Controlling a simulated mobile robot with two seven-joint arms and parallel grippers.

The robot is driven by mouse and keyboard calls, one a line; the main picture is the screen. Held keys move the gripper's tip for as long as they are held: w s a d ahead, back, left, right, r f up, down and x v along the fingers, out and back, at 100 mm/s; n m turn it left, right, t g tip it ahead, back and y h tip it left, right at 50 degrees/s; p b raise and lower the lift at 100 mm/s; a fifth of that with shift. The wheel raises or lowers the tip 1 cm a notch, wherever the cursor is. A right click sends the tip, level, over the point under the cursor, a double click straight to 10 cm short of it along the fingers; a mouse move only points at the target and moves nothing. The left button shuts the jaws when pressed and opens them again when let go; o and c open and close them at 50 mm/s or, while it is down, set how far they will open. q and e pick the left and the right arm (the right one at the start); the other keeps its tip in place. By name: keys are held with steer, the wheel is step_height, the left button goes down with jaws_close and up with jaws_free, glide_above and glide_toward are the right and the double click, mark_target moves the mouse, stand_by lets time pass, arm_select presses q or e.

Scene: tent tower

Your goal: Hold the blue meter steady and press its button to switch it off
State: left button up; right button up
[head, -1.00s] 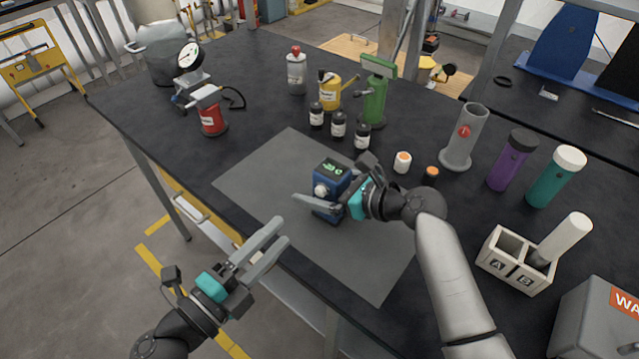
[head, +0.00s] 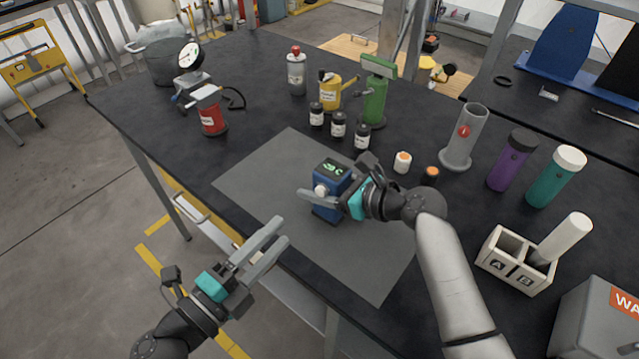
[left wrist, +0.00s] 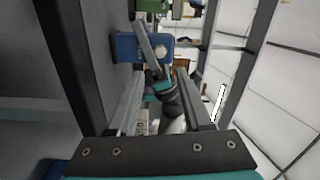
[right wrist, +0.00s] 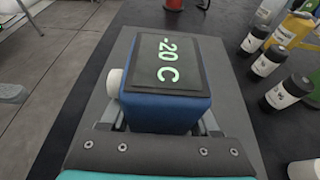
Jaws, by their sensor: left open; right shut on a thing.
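The blue meter (head: 329,190) stands upright on the grey mat (head: 270,185) with its dark screen on top. In the right wrist view the meter's screen (right wrist: 168,62) is lit and reads "-20 C" in green. A white round button (head: 320,191) sticks out of its side; it also shows in the right wrist view (right wrist: 114,83). My right gripper (head: 325,203) is shut on the meter's body from the right. My left gripper (head: 270,248) is open and empty, off the table's front edge, apart from the meter. The left wrist view shows the meter (left wrist: 128,47) beyond its fingers.
Several dark bottles (head: 338,125) stand behind the mat. A red canister (head: 210,115) is at the left, and a grey tube (head: 463,137) at the right. A two-slot box (head: 515,262) is at the right front. The mat's left part is clear.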

stand_by(0.4)
arm_select(q)
steer(key=shift+c, duration=1.4)
steer(key=shift+s+a+m, duration=0.1)
steer(key=shift+a+m, duration=0.05)
steer(key=shift+m, duration=0.35)
steer(key=shift+c, duration=0.8)
steer(key=m, duration=0.2)
steer(key=shift+s+a+m, duration=0.2)
steer(key=shift+a+m, duration=0.1)
steer(key=shift+m, duration=0.1)
steer(key=c, duration=0.3)
steer(key=shift+s+a+m+h, duration=0.1)
steer(key=shift+a+m+h, duration=0.15)
steer(key=shift+m, duration=0.55)
jaws_close()
steer(key=a+m, duration=0.1)
steer(key=m, duration=0.4)
steer(key=s+a+m+g, duration=0.1)
steer(key=m, duration=0.4)
steer(key=s+a+m+h, duration=0.1)
steer(key=m, duration=0.4)
steer(key=shift+s+a+r+g, duration=0.1)
steer(key=shift+s+r+g, duration=0.05)
steer(key=shift+g, duration=0.15)
